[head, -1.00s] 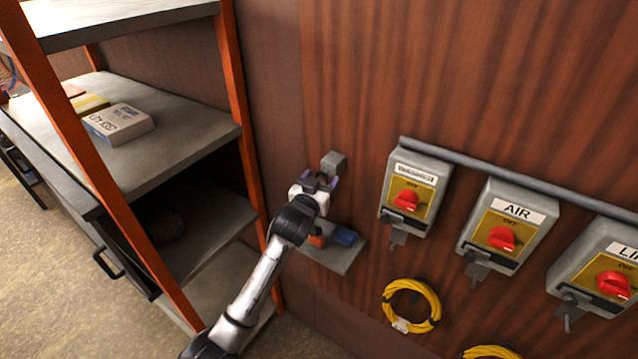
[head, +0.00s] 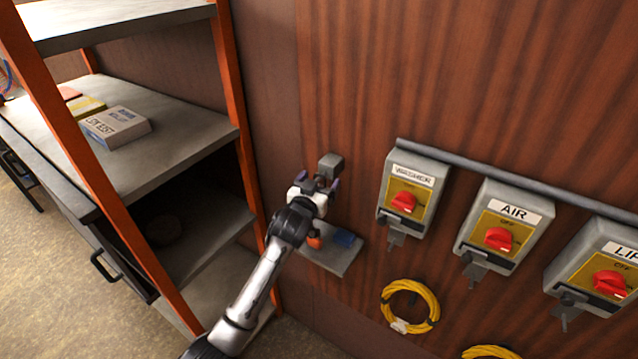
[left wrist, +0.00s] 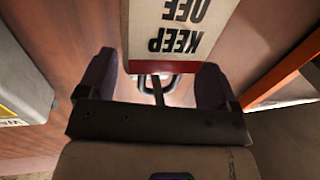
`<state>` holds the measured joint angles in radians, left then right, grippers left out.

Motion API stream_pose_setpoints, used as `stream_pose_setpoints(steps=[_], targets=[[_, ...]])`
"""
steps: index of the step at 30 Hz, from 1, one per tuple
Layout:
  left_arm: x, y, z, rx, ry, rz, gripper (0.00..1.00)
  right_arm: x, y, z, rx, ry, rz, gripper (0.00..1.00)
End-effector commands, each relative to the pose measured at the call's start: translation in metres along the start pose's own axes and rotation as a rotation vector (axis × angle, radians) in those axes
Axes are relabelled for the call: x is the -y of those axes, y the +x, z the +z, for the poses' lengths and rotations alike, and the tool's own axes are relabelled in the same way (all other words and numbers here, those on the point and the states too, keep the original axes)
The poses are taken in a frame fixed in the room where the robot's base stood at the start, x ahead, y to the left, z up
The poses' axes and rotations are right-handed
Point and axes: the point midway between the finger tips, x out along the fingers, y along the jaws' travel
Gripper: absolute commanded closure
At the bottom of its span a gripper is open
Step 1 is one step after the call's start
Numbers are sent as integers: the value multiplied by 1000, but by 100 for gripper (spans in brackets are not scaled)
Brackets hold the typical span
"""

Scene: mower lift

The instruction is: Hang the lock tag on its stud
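In the left wrist view a white tag with a red end band and upside-down "KEEP OFF" lettering (left wrist: 180,28) lies beyond my fingertips. A small loop and a thin dark bar show below its red band, between the fingers; I cannot tell whether the bar is the stud. In the head view a grey block (head: 330,166) sits at the wall just above my left gripper (head: 320,184). The left gripper's fingers (left wrist: 157,85) stand wide apart, one on each side of the loop, with visible gaps. Whether the tag is on a stud is hidden. My right gripper is not in view.
A small wall shelf (head: 343,262) with an orange item (head: 315,242) and a blue item (head: 344,238) is below the gripper. Switch boxes, including WASHER (head: 411,192) and AIR (head: 503,230), are to the right. An orange-framed rack (head: 243,150) stands close on the left.

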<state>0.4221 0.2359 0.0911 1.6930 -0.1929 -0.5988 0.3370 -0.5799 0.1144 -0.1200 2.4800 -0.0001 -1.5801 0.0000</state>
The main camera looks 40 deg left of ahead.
Motion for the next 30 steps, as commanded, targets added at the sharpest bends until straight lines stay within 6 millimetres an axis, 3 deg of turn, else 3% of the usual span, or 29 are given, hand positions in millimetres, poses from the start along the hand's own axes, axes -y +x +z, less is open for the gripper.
stream_pose_setpoints(steps=[4, 14, 20, 30], targets=[[0, 0, 0, 0, 0, 0, 2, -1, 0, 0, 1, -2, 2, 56], [0, -5, 1, 0, 0, 0, 2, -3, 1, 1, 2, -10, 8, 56], [0, -31, 2, 0, 0, 1, 2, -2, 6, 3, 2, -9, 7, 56], [0, -96, 2, 0, -1, 1, 2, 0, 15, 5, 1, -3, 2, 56]])
